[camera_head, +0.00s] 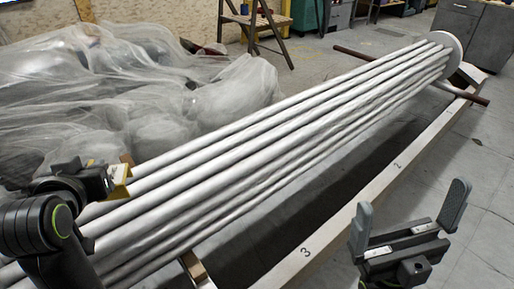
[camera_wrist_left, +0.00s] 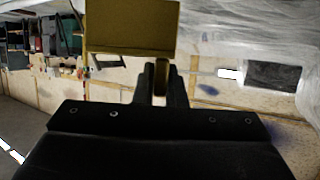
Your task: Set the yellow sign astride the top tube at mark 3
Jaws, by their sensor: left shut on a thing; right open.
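The yellow sign (camera_head: 121,181) is in my left gripper (camera_head: 112,180), at the left of the head view. In the left wrist view the sign (camera_wrist_left: 130,27) shows as a flat yellow panel, with its lower part between the fingers (camera_wrist_left: 160,88). In the head view the sign overlaps the upper-left side of the grey tube bundle (camera_head: 270,140); I cannot tell whether it touches a tube. Mark 3 (camera_head: 306,252) is on the pale rail (camera_head: 345,214) in front of the bundle. My right gripper (camera_head: 408,213) is open and empty, right of mark 3.
Mark 2 (camera_head: 396,166) is farther along the rail. A round end plate (camera_head: 452,52) caps the far end of the bundle. Plastic sheeting (camera_head: 150,95) covers heaped things behind the tubes. A wooden ladder (camera_head: 257,25) stands at the back. Floor at right (camera_head: 480,150) is clear.

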